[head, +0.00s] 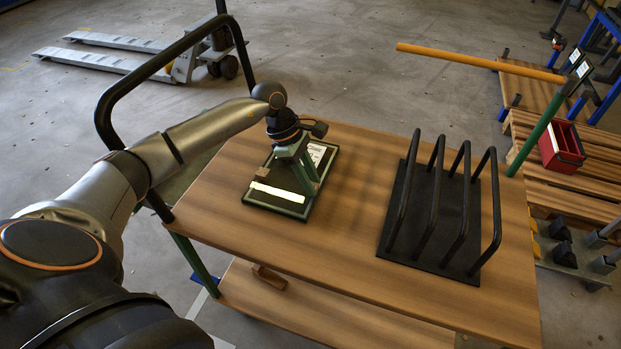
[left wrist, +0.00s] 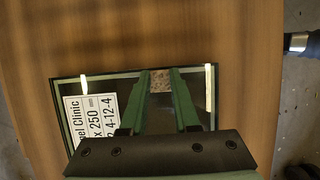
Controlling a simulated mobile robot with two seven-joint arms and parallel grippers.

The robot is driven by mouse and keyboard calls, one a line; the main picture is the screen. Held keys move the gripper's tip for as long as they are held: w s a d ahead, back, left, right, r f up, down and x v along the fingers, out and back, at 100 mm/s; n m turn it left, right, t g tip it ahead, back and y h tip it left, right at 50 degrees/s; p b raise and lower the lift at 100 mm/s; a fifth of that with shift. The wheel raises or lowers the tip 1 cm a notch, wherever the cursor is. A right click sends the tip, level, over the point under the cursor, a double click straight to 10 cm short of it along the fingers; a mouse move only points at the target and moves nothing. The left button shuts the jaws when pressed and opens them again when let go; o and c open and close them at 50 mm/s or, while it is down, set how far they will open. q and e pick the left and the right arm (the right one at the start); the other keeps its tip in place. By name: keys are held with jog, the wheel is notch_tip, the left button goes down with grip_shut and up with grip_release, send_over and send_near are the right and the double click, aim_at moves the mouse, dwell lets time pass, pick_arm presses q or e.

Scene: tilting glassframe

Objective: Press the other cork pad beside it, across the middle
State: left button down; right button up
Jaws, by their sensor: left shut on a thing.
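A dark glass unit with a green edge (head: 256,200) lies flat on the wooden table, and it also shows in the left wrist view (left wrist: 62,80). A printed white label (head: 317,152) lies on it, readable in part in the left wrist view (left wrist: 88,118). My left gripper (head: 305,178) points down over the unit. Its green fingers (left wrist: 160,72) are closed on a small speckled brown cork pad (left wrist: 160,81), at or just above the glass; I cannot tell whether it touches. My right gripper is out of view.
A pale strip (head: 278,193) lies along the unit's near edge. A black rack with several upright hoops (head: 428,215) stands on the right of the table (head: 345,235). Bare tabletop lies between them. A black tubular handle (head: 150,70) rises at the left.

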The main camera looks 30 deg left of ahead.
pick_arm(q)
jog(key=c, duration=0.6)
grip_release()
jog(key=shift+r, duration=0.1)
jog(key=shift+p+v, duration=1.7)
jog(key=shift+v, duration=1.25)
